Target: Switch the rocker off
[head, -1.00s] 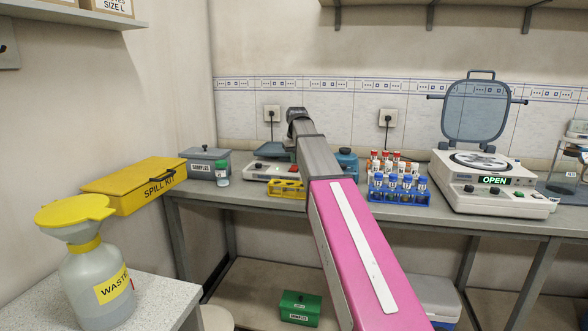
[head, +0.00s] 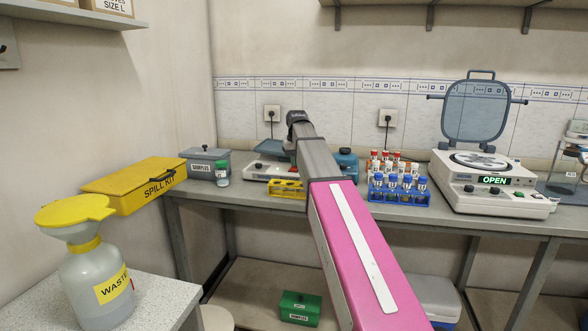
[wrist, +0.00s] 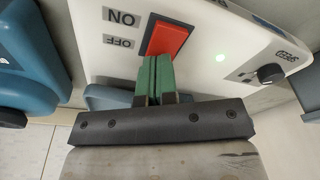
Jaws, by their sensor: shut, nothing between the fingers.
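The rocker is a white machine (head: 262,171) with a blue-grey top on the bench, partly hidden behind my arm in the head view. In the wrist view its white front panel (wrist: 205,45) carries a red switch (wrist: 168,37) with ON and OFF labels that appear upside down. The head view hides the fingers.
A yellow rack (head: 287,189) stands just in front of the rocker. A grey samples box (head: 206,165) and a capped bottle (head: 222,173) are to its left. A blue tube rack (head: 400,196) and an open centrifuge (head: 485,180) are to the right.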

